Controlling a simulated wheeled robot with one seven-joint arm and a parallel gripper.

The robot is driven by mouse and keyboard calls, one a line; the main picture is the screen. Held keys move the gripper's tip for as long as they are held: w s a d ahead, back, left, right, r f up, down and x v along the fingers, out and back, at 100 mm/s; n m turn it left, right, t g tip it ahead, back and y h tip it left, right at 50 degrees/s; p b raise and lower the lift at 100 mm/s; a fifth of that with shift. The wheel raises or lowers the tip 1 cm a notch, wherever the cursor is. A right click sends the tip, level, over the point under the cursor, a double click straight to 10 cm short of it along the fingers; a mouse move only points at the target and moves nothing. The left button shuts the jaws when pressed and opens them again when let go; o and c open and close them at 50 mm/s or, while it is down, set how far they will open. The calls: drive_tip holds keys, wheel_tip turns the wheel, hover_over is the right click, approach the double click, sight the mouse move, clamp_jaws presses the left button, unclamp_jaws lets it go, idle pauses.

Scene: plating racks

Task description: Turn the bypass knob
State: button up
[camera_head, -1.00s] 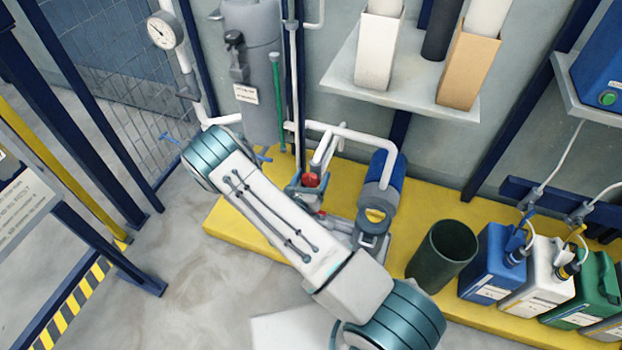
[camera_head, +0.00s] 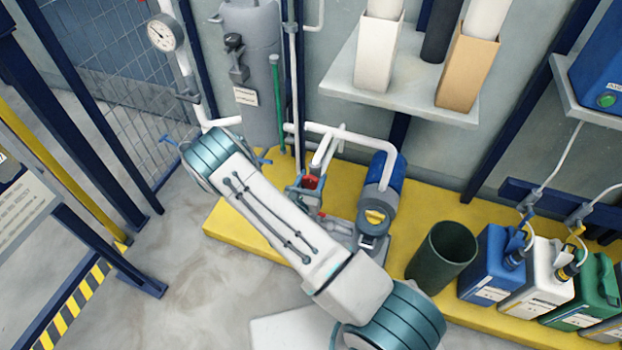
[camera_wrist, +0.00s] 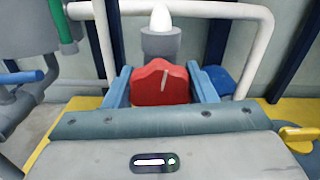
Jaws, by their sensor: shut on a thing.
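The red bypass knob (camera_wrist: 158,84) shows in the middle of the wrist view, below a grey and white valve stem. A short white mark on its face leans slightly off upright. My gripper (camera_wrist: 160,90) has a blue finger on each side of the knob and is shut on it. In the head view the knob (camera_head: 313,182) is a small red patch beyond my arm, with my gripper (camera_head: 304,187) around it. My arm hides part of the pipework there.
A white pipe (camera_wrist: 262,50) arches around the knob. A blue pump (camera_head: 388,172) with a yellow handle (camera_head: 375,217) stands right of it on the yellow plinth (camera_head: 232,222). A dark green bin (camera_head: 425,262) and several canisters stand farther right. A grey tank (camera_head: 255,85) is behind.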

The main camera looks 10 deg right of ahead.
drive_tip(key=shift+a+m, duration=0.1)
drive_tip(key=shift+m, duration=1.9)
drive_tip(key=o, duration=1)
drive_tip(key=shift+f, duration=0.1)
drive_tip(key=p+v, duration=0.2)
drive_tip(key=v, duration=1.1)
drive_tip(key=shift+s+a, duration=0.2)
drive_tip(key=shift+s, duration=0.15)
drive_tip(key=shift+p, duration=0.3)
